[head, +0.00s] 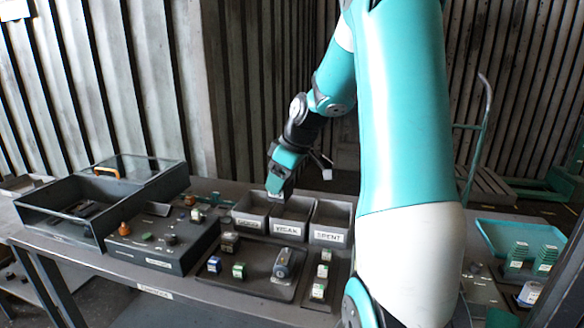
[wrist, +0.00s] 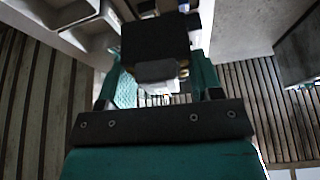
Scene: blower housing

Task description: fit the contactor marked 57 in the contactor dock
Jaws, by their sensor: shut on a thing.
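My gripper (head: 277,188) is above the left and middle of three labelled bins in the head view. In the wrist view my gripper (wrist: 160,90) is shut on a dark block (wrist: 155,38) with a grey lower part, held between the teal fingers. No marking is readable on it, so I cannot tell if it is the contactor marked 57. Small blocks with green and white faces, such as one on the tray (head: 238,270) and one right of it (head: 318,291), carry no readable numbers. I cannot make out which fixture is the contactor dock.
The bins read GOOD (head: 248,225), WEAK (head: 287,229) and SPENT (head: 328,237). A dark panel with knobs (head: 185,262) stands left, beside an open-looking case with an orange handle (head: 60,222).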

